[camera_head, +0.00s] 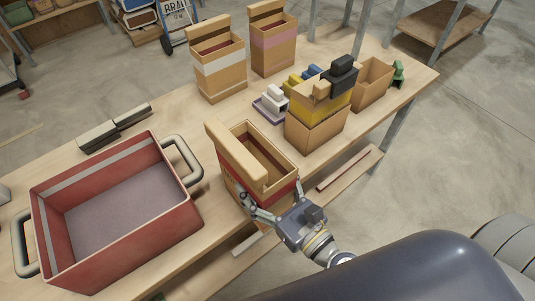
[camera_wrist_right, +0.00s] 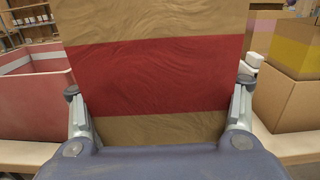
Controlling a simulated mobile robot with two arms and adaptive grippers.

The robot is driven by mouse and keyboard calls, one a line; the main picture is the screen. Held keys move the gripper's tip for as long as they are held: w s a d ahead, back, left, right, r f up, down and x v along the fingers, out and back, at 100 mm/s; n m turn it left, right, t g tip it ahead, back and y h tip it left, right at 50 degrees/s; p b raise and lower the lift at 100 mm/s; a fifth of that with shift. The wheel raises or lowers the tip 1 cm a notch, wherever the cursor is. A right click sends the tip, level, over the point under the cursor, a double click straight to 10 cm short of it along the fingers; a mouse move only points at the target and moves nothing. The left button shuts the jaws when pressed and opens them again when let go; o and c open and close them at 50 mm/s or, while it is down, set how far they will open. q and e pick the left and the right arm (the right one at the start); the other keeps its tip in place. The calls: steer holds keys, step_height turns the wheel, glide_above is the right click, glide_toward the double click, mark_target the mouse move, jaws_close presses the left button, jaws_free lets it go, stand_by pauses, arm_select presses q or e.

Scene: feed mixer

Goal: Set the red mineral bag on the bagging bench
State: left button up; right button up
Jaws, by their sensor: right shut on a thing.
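The red mineral bag (camera_head: 235,160) is a tan, open-topped paper bag with a red band. It stands upright at the front edge of the wooden bagging bench (camera_head: 170,115). My right gripper (camera_head: 271,197) is shut on its near side, with one finger on either side. In the right wrist view, the bag's red band (camera_wrist_right: 155,78) fills the middle between the fingers of my right gripper (camera_wrist_right: 158,98). The bag's base is hidden, so I cannot tell whether it touches the bench top. My left gripper is not in view.
A red open bin (camera_head: 125,245) with handles is left of the bag. To the right are a yellow-banded box (camera_head: 318,128), a small open carton (camera_head: 372,85) and a white scale-like item (camera_head: 271,103). Two banded bags (camera_head: 218,70) (camera_head: 272,45) stand behind. Bare bench top lies behind the bag.

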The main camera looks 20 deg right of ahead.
mark_target(267, 155)
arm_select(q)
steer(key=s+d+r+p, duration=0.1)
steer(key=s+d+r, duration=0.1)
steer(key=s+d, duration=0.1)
arm_select(e)
steer(key=w+d, duration=0.1)
steer(key=w, duration=0.1)
steer(key=w+d, duration=0.1)
steer(key=w, duration=0.1)
steer(key=w+d, duration=0.1)
steer(key=w, duration=0.2)
steer(key=shift+d+f, duration=0.1)
steer(key=shift+f, duration=0.05)
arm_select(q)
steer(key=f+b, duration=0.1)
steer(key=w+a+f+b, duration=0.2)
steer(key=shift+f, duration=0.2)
arm_select(e)
steer(key=w+d+f, duration=0.2)
steer(key=w+f, duration=0.2)
steer(key=w, duration=0.1)
steer(key=shift+f, duration=0.15)
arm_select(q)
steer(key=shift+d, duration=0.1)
arm_select(e)
steer(key=shift+d, duration=0.15)
